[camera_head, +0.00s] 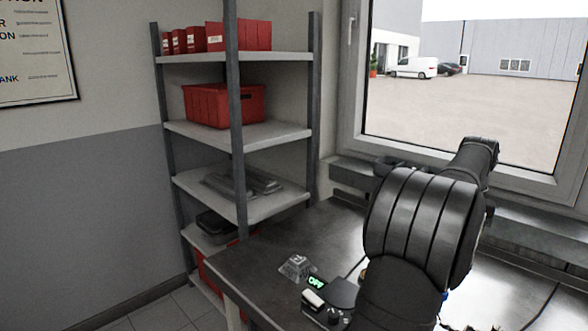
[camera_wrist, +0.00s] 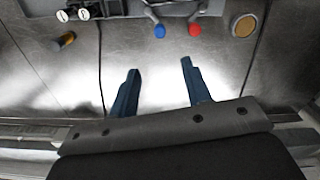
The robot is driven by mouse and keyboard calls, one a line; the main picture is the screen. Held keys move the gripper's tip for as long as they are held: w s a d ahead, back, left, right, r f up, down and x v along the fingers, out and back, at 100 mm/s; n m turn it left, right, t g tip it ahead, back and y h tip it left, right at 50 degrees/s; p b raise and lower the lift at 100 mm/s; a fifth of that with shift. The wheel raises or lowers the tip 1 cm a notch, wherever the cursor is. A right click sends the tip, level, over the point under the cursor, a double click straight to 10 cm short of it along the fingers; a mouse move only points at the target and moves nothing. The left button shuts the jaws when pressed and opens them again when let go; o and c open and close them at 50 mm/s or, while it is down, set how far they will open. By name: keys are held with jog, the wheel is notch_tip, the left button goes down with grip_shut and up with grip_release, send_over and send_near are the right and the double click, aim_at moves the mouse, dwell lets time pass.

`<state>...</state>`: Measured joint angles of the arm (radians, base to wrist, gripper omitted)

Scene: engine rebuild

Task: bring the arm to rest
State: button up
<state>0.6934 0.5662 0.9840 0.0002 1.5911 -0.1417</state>
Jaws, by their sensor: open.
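My gripper (camera_wrist: 160,84) shows in the wrist view with its two blue fingers apart and nothing between them. It is over a bare part of the metal workbench (camera_wrist: 220,78). In the head view my dark arm reaches over the bench (camera_head: 262,252) on the right, and it hides the gripper there.
A grey device with a blue knob (camera_wrist: 159,31) and a red knob (camera_wrist: 195,30) lies ahead of the fingers. A round tan-topped part (camera_wrist: 243,26) and a small cylinder (camera_wrist: 64,40) flank it. A small metal block (camera_head: 296,267) and a green-lit display (camera_head: 316,282) are near the bench's left end. Shelves (camera_head: 240,135) stand behind.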

notch_tip(320, 180, down, 16)
jog(key=shift+d+r, duration=0.1)
jog(key=shift+r, duration=0.1)
jog(key=shift+s+d+m, duration=0.6)
jog(key=shift+m, duration=2.05)
jog(key=shift+s+d+m, duration=0.55)
jog(key=shift+s+m, duration=0.05)
jog(key=shift+m, duration=2)
jog(key=shift+s+d+m, duration=0.6)
jog(key=shift+m, duration=2.05)
notch_tip(320, 180, up, 17)
jog(key=w+n, duration=0.2)
jog(key=n, duration=0.2)
notch_tip(320, 180, down, 17)
jog(key=shift+s+a+n, duration=0.2)
jog(key=shift+a+n, duration=0.05)
jog(key=shift+n, duration=0.05)
